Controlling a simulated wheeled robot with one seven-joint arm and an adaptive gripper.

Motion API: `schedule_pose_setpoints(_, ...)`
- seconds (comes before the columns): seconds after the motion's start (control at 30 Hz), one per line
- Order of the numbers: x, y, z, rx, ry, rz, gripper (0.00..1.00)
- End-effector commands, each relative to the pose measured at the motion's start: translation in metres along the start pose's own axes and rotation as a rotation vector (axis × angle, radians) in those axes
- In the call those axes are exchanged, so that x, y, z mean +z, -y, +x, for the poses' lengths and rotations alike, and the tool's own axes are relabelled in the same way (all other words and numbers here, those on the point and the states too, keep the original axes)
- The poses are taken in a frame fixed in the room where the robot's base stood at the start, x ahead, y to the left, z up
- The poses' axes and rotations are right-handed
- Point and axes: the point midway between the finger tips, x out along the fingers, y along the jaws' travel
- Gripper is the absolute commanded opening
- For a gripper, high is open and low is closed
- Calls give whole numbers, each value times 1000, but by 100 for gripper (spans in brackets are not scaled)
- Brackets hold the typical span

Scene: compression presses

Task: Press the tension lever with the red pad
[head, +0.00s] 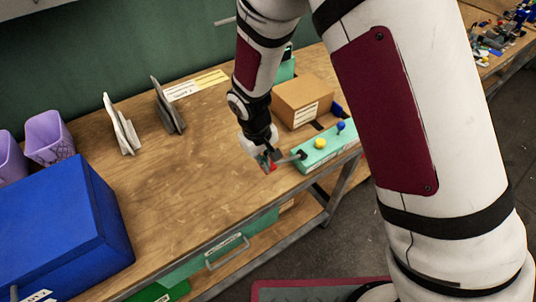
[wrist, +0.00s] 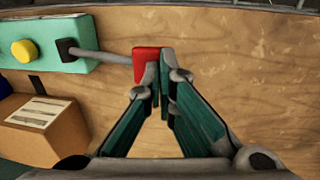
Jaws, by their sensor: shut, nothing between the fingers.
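The tension lever is a grey rod (wrist: 100,56) that sticks out from the end of a teal box (wrist: 38,40). Its red pad (wrist: 147,63) is at the rod's free end. In the head view the teal box (head: 325,150) lies along the table's right edge, and the red pad (head: 271,165) shows just under my gripper (head: 262,160). In the wrist view my gripper (wrist: 161,75) is shut and empty, with its fingertips at the pad's right edge, overlapping it in the picture. I cannot tell whether they touch it.
The teal box carries a yellow button (wrist: 22,50) and a blue knob (head: 341,126). A cardboard box (head: 302,100) stands behind it. A blue bin (head: 60,230) and purple cups (head: 48,138) are at the left. The table's middle is clear.

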Motion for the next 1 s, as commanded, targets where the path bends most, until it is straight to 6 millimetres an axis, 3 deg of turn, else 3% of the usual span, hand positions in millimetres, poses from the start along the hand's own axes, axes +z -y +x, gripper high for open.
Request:
schedule_pose_setpoints(0.27,0,11,16,116,2,-6,0)
schedule_pose_setpoints(1.0,0,23,53,109,2,0,0)
